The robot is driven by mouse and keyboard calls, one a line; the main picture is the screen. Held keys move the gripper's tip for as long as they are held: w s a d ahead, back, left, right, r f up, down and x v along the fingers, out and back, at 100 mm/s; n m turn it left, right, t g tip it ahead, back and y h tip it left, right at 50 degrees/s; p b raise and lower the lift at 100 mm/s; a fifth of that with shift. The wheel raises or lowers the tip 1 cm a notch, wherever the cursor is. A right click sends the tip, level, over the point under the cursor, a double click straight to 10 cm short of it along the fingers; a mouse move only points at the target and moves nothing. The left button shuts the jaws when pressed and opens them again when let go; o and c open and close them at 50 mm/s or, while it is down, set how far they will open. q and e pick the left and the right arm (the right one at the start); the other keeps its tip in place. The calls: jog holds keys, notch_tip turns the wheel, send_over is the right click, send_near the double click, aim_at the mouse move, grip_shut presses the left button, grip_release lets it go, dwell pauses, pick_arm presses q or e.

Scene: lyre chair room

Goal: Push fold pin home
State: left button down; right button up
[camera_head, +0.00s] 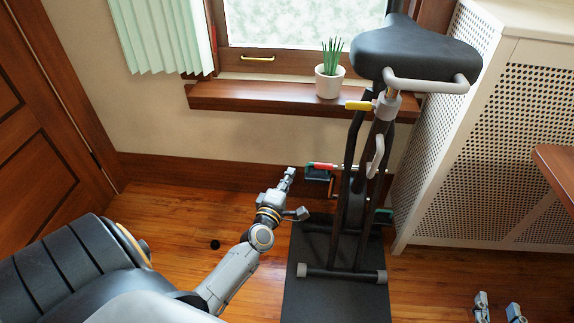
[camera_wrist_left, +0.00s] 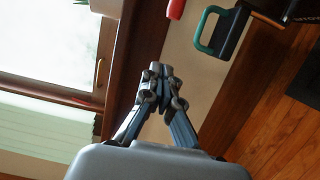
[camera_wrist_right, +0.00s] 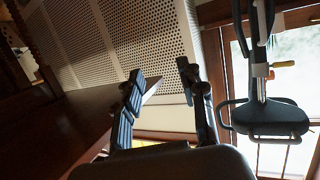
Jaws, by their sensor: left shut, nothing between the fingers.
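A folding exercise bike with a black seat (camera_head: 415,52) stands on a dark mat (camera_head: 335,290). A red-ended pin (camera_head: 322,166) sticks out to the left of its frame, just above a pedal (camera_head: 318,175); I take it for the fold pin. A yellow knob (camera_head: 358,105) sits higher, under the seat. My left gripper (camera_head: 289,173) is shut and empty, a little left of the red end and apart from it. In the left wrist view the red end (camera_wrist_left: 175,9) shows beyond the closed fingertips (camera_wrist_left: 160,70). My right gripper (camera_wrist_right: 161,76) is open and empty, low at right in the head view (camera_head: 497,305).
A white perforated cabinet (camera_head: 470,140) stands right of the bike, with a brown table edge (camera_head: 556,170) at far right. A window sill (camera_head: 250,97) with a potted plant (camera_head: 329,80) is behind. Wooden floor (camera_head: 180,215) lies open left of the bike.

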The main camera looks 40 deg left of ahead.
aim_at(326, 166)
pick_arm(q)
jog(key=shift+w+d, duration=0.4)
jog(key=shift+w, duration=0.45)
jog(key=shift+w+d, duration=0.45)
jog(key=shift+w, duration=0.4)
jog(key=shift+w+d, duration=0.4)
jog(key=shift+w, duration=0.45)
pick_arm(e)
jog(key=shift+w+a+r+t+y, duration=0.2)
jog(key=shift+r+t, duration=0.25)
jog(key=shift+r, duration=0.2)
jog(key=shift+w+a+r+t+y, duration=0.1)
jog(key=shift+w+r+t, duration=0.1)
jog(key=shift+r+t, duration=0.35)
pick_arm(q)
jog(key=shift+w+d, duration=0.3)
jog(key=shift+d, duration=0.2)
jog(key=shift+w+d, duration=0.25)
jog(key=shift+d, duration=0.2)
pick_arm(e)
jog(key=shift+s+d+f+g, duration=0.15)
jog(key=shift+s+f+g, duration=0.1)
jog(key=shift+f+g, duration=0.5)
jog(key=shift+f, duration=0.1)
